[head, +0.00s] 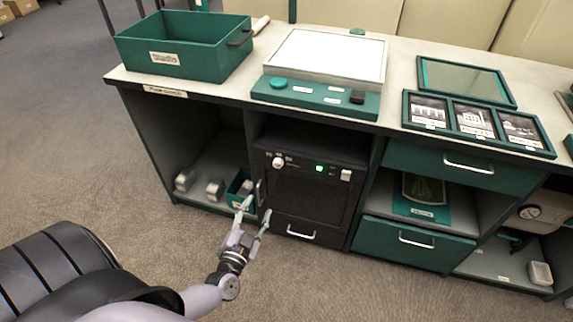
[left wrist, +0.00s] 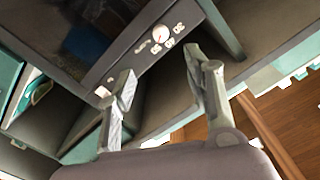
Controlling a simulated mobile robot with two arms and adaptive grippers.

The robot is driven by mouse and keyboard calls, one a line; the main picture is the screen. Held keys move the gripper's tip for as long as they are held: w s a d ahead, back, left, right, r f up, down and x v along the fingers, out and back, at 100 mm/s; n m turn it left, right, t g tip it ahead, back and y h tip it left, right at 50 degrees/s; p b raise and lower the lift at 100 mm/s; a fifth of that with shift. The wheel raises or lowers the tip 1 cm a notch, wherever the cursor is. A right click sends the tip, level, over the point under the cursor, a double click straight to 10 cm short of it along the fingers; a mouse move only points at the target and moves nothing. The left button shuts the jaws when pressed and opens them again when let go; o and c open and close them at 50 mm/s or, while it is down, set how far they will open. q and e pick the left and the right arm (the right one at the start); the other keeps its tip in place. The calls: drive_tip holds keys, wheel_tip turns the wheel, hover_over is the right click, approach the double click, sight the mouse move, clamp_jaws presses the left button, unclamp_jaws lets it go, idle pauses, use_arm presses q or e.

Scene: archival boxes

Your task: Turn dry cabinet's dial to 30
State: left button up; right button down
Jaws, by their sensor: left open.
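The dry cabinet (head: 308,192) is a black box with a dark door, set in the middle bay under the counter. Its white round dial (head: 278,162) is at the upper left of the front panel, with small labels beside it. In the left wrist view the dial (left wrist: 160,35) has a reddish pointer mark and white number labels around it; the exact setting is too small to read. My left gripper (head: 257,208) is open and empty, below and left of the dial, apart from it. In the left wrist view the open fingers (left wrist: 158,66) point toward the panel. My right gripper is out of view.
A green lit display (head: 320,168) and a white switch (head: 346,175) share the panel. A small green bin (head: 237,188) stands in the left bay near my gripper. A green drawer (head: 415,242) is at right. Carpet in front is clear.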

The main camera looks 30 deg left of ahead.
use_arm(q)
drive_tip(key=b, duration=0.3)
approach(277, 166)
drive_tip(key=w, duration=0.3)
drive_tip(key=x, duration=0.2)
drive_tip(key=a+b+x, duration=0.1)
drive_tip(key=x, duration=0.2)
drive_tip(key=shift+s+f, duration=0.1)
drive_tip(key=shift+f, duration=0.1)
drive_tip(key=shift+w+r, duration=0.1)
drive_tip(key=shift+w, duration=0.35)
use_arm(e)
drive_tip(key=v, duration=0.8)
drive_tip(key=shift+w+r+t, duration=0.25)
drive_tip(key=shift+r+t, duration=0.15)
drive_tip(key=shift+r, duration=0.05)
use_arm(q)
drive_tip(key=shift+c, duration=0.6)
clamp_jaws()
